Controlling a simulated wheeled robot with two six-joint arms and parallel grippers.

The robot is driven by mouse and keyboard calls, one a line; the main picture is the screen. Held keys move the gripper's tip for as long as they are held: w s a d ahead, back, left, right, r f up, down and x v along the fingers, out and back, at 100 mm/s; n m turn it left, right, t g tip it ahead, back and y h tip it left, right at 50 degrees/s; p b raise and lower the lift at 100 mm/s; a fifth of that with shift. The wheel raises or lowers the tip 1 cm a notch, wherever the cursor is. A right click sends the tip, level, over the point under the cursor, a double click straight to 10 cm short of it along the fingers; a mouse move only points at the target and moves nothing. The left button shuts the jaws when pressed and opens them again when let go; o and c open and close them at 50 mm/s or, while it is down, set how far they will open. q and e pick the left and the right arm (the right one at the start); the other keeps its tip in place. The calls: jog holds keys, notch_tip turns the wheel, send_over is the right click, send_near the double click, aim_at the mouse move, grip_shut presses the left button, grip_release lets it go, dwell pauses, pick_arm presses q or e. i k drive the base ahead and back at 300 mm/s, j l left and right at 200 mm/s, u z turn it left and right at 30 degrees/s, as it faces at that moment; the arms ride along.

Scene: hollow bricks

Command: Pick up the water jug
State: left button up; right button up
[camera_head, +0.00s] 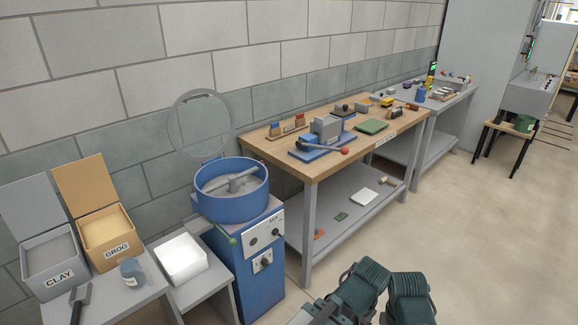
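A small blue-grey, see-through container (132,273) with a pale label stands on the grey bench at the lower left, in front of the grog box. It looks like the water jug, but its label is too small to read. Nothing is touching it from above. Dark green parts of my arms show at the bottom edge, right of the middle, well away from the container.
A clay box (54,262) and a grog box (107,238) stand beside it, lids up. A scoop-like tool (78,302) lies in front. A white tray (180,259) and a blue mixer (232,190) stand to the right, then a wooden workbench (277,152). Open floor lies at right.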

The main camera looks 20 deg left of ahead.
aim_at(136, 277)
jog(key=u, duration=2.15)
